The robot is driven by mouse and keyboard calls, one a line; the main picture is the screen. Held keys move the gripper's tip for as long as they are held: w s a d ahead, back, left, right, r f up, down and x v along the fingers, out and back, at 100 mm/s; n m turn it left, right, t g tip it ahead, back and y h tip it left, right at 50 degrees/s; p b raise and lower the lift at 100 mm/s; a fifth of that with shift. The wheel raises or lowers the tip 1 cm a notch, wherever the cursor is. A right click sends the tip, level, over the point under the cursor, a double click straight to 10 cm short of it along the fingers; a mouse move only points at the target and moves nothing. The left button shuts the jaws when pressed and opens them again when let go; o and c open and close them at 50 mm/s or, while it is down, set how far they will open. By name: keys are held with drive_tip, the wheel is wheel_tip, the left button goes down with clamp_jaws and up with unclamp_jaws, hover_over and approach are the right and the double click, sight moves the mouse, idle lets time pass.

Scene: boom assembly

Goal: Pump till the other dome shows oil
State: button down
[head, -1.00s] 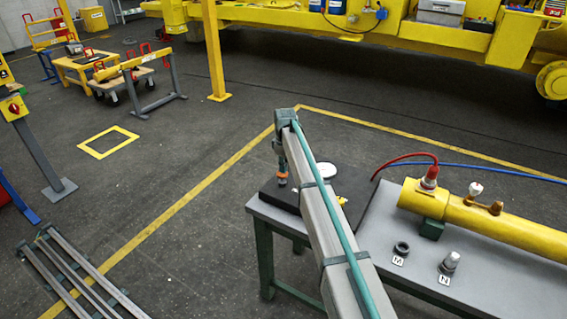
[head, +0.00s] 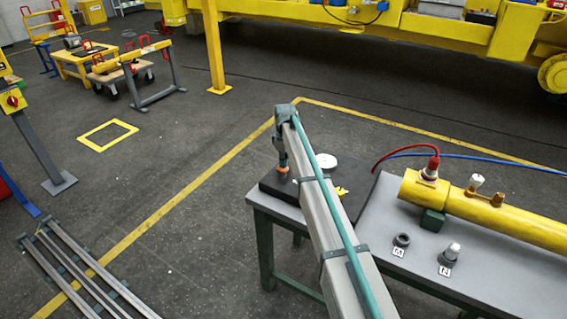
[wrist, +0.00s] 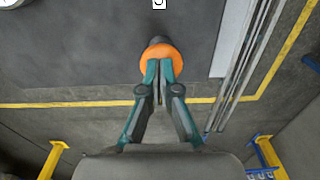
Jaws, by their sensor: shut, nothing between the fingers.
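My gripper (head: 281,163) points down over the black plate (head: 366,185) at the table's left end. In the wrist view my gripper (wrist: 160,66) has its fingertips together, with nothing between them. They are at the orange round cap (wrist: 163,54) of a small dark post; I cannot tell whether they touch it. A yellow cylinder (head: 520,222) lies on the table, with a small pale dome (head: 476,181) and a brown fitting on top. I cannot make out oil in the dome.
A dark ring (head: 402,239) and a pale-topped fitting (head: 452,250) stand by labels on the grey table (head: 400,285). Red and blue hoses (head: 480,167) run behind the cylinder. A white disc (head: 326,161) lies beside my arm.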

wheel_tip(320, 180, up, 14)
drive_tip(key=b, duration=0.2)
drive_tip(key=shift+d+f, duration=0.15)
drive_tip(key=shift+f, duration=0.05)
drive_tip(key=shift+f, duration=0.1)
idle(0.6)
